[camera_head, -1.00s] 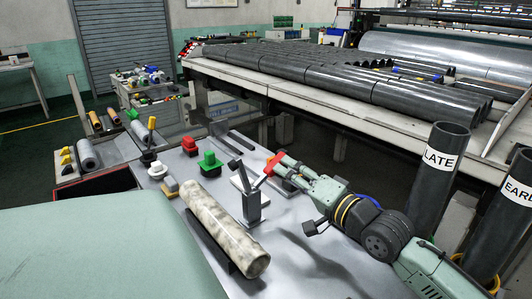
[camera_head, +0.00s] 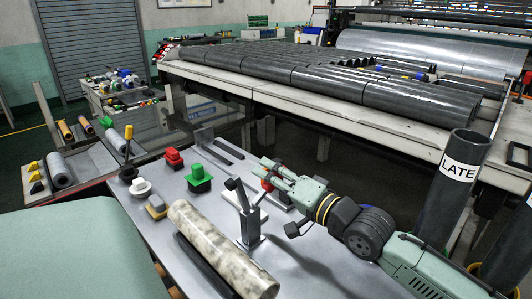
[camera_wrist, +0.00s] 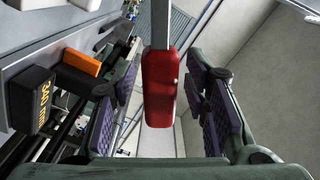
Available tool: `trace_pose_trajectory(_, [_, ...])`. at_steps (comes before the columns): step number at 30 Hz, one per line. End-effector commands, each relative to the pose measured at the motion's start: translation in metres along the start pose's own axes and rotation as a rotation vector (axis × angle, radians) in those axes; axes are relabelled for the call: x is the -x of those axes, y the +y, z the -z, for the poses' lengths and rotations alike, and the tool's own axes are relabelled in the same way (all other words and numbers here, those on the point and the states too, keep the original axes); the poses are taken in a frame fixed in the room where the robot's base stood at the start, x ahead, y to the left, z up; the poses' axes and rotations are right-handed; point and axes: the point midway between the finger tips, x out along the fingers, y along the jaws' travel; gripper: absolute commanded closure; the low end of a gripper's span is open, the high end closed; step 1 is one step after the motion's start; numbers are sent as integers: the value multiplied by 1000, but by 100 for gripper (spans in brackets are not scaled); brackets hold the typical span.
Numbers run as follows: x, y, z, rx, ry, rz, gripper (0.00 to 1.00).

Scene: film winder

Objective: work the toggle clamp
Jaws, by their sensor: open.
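The toggle clamp (camera_head: 250,228) stands on the grey metal bench top, a grey upright with a dark arm tilted up to the left. Its lever slants up to the right and ends in a red grip (camera_head: 267,184). My gripper (camera_head: 270,172) comes in from the right and is at the red grip, which it partly hides. In the wrist view the red grip (camera_wrist: 160,88) hangs from a grey bar between my open, purple-padded fingers, with visible gaps on both sides. I cannot tell whether the clamp presses on anything.
A mottled roll (camera_head: 220,250) lies in front of the clamp. Green (camera_head: 199,180) and red (camera_head: 173,159) knobs and a white knob (camera_head: 140,188) stand to the left. A tall dark tube marked LATE (camera_head: 458,180) stands at the right. In the wrist view an orange block (camera_wrist: 82,62) is left.

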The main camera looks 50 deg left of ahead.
Motion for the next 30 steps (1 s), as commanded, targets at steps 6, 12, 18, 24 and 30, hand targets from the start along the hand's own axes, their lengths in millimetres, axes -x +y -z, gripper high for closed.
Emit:
trace_pose_trajectory(6, [0, 0, 0, 0, 0, 0, 58])
trace_pose_trajectory(12, [0, 0, 0, 0, 0, 0, 64])
trace_pose_trajectory(18, [0, 0, 0, 0, 0, 0, 77])
trace_pose_trajectory(24, [0, 0, 0, 0, 0, 0, 90])
trace_pose_trajectory(30, [0, 0, 0, 0, 0, 0, 100])
